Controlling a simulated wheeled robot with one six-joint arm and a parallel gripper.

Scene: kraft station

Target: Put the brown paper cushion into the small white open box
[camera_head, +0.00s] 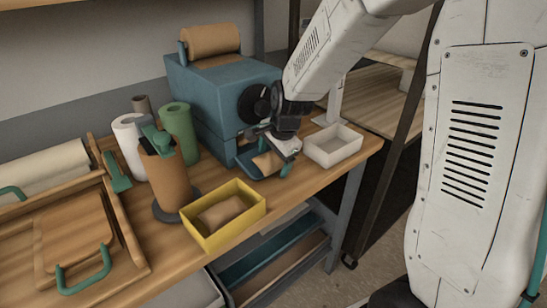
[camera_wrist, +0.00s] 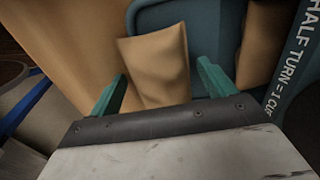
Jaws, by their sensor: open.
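A brown paper cushion (camera_head: 266,163) lies in the outlet tray at the front of the blue machine, partly hidden by my gripper. In the wrist view the cushion (camera_wrist: 155,62) stands out between my two green fingers, with its lower part hidden behind the gripper body. My gripper (camera_wrist: 161,76) is open, one finger on each side of the cushion; I cannot tell whether they touch it. In the head view my gripper (camera_head: 268,149) is low over the tray. The small white open box (camera_head: 333,159) stands on the bench just right of the tray and looks empty.
A yellow box (camera_head: 207,240) holding another brown cushion (camera_head: 221,212) stands at the bench's front edge. The blue machine (camera_head: 205,100) with its black knob is behind my gripper. Rolls (camera_head: 178,130) and a wooden tray (camera_head: 130,240) fill the left side.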

